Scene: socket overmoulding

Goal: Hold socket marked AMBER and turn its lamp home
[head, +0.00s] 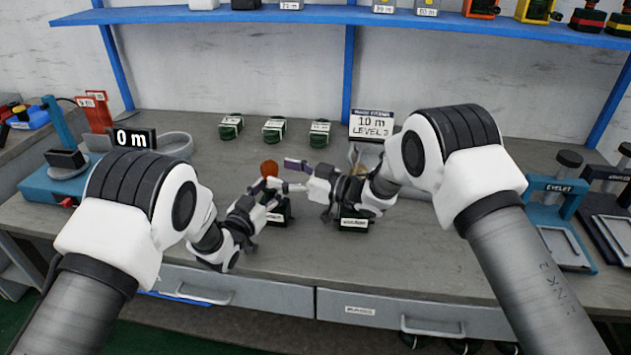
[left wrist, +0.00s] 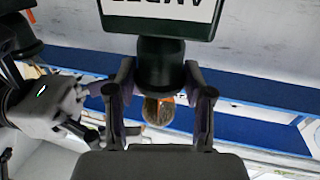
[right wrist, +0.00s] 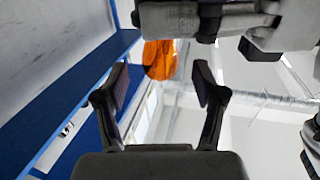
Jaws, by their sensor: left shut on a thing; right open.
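The AMBER socket (left wrist: 160,58) has a dark round neck and a dark base with a white label, which shows upside down and cut off in the left wrist view. My left gripper (left wrist: 158,80) is shut on its neck. The orange lamp (head: 269,168) sits in line with the neck, at its upper end in the head view. How deep it is seated cannot be told. My right gripper (head: 289,174) is open beside the lamp, to its right. In the right wrist view the lamp (right wrist: 160,60) shows between and beyond the open fingertips, with no contact visible.
Three dark green sockets (head: 274,129) stand in a row at the back. Another labelled socket (head: 354,221) stands below my right gripper. A sign (head: 371,124) reads 10 m, LEVEL 3. A blue fixture (head: 56,182) is at the left and an eyelet press (head: 563,225) at the right.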

